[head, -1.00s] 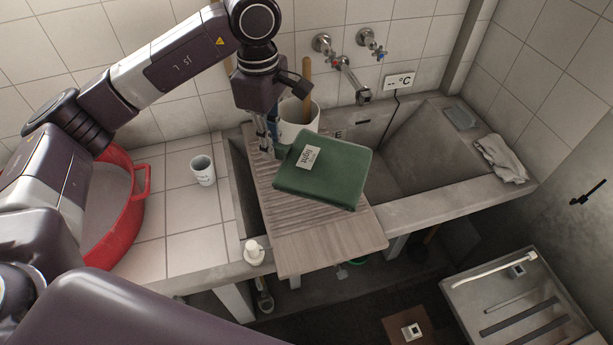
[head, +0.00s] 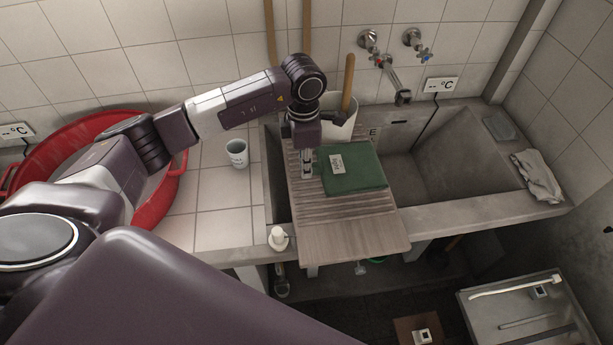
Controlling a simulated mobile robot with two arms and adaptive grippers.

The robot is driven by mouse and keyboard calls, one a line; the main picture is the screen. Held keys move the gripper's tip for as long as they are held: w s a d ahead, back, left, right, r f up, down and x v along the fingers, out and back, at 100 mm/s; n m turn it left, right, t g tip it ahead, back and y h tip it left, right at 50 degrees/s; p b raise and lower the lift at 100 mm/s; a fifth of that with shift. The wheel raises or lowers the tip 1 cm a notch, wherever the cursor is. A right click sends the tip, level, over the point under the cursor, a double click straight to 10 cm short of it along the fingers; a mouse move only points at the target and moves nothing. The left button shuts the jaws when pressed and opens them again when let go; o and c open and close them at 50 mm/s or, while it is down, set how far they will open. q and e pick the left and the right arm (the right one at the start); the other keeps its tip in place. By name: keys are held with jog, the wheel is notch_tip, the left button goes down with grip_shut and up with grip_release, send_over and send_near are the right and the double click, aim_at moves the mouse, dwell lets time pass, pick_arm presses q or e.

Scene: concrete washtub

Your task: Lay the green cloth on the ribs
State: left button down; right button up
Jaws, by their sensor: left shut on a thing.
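The green cloth (head: 352,172) is a folded, flat pad with a white label on top. It is over the upper ribbed part of the wooden washboard (head: 350,237), which lies across the concrete tub. My left gripper (head: 308,168) points down at the cloth's left edge and is shut on it. The cloth looks level and low over the ribs; I cannot tell if its whole underside touches them. Ribs show to its left and below it. My right gripper is not in view.
A white bucket (head: 341,127) with a wooden handle stands behind the cloth. A mug (head: 237,153) and a red basin (head: 168,205) are on the left, a white pump bottle (head: 278,238) in front. A grey rag (head: 537,175) lies on the right rim. The right basin is empty.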

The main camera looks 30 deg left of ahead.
aim_at(306, 189)
pick_arm(q)
notch_tip(306, 189, down, 7)
jog(key=shift+r+p, duration=0.2)
jog(key=shift+p, duration=0.4)
jog(key=c, duration=2.4)
grip_release()
jog(key=shift+f, duration=0.1)
jog(key=o, duration=0.4)
jog(key=shift+o, duration=0.2)
